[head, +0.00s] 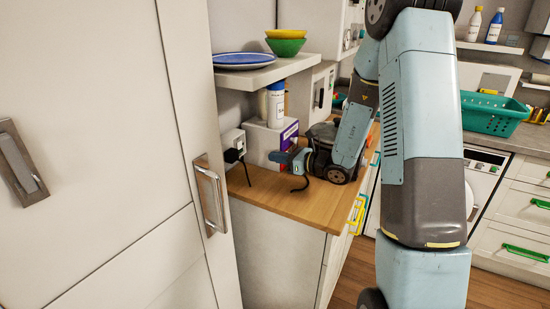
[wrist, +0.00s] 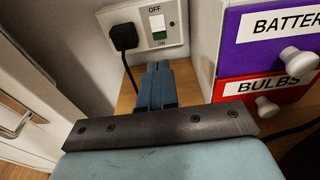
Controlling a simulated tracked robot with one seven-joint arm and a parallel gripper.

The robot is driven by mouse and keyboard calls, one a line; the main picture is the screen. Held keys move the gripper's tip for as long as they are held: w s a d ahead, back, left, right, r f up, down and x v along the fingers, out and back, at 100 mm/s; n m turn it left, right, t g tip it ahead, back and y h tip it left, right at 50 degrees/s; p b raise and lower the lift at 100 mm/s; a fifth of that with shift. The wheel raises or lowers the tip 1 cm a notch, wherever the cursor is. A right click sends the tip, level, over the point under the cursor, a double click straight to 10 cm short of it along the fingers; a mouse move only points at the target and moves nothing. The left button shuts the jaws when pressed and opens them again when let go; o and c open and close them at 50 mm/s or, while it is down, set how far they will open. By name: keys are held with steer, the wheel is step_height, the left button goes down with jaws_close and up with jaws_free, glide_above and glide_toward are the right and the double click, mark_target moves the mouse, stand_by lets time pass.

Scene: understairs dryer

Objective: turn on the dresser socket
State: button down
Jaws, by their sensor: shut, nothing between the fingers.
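The dresser socket (head: 232,139) is a white wall plate just above the wooden dresser top. It also shows in the wrist view (wrist: 176,42), with a black plug (wrist: 124,37) in its left side. Its rocker switch (wrist: 157,25) sits to the right of the plug, with OFF printed above, ON below and a green patch beneath the rocker. I cannot tell which way the rocker is tilted. My gripper (wrist: 158,66) is shut and empty, its fingertips just below the ON label in the wrist view. In the head view my gripper (head: 273,157) is right of the socket, apart from it.
Purple and red drawers labelled BATTER (wrist: 270,28) and BULBS (wrist: 266,88) stand close right of my fingers. The plug's black cord hangs to the dresser top (head: 290,203). A tall cabinet door is at left.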

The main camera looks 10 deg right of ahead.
mark_target(241, 152)
steer(key=x, duration=1.1)
steer(key=shift+w+a, duration=0.1)
steer(key=shift+a, duration=0.1)
steer(key=shift+w+a, duration=0.1)
steer(key=s+d, duration=0.3)
steer(key=s+d+f, duration=0.1)
steer(key=s+d, duration=0.1)
steer(key=d, duration=0.2)
steer(key=s+d+f, duration=0.1)
steer(key=s+d, duration=0.2)
steer(key=d, duration=0.1)
steer(key=shift+s, duration=0.3)
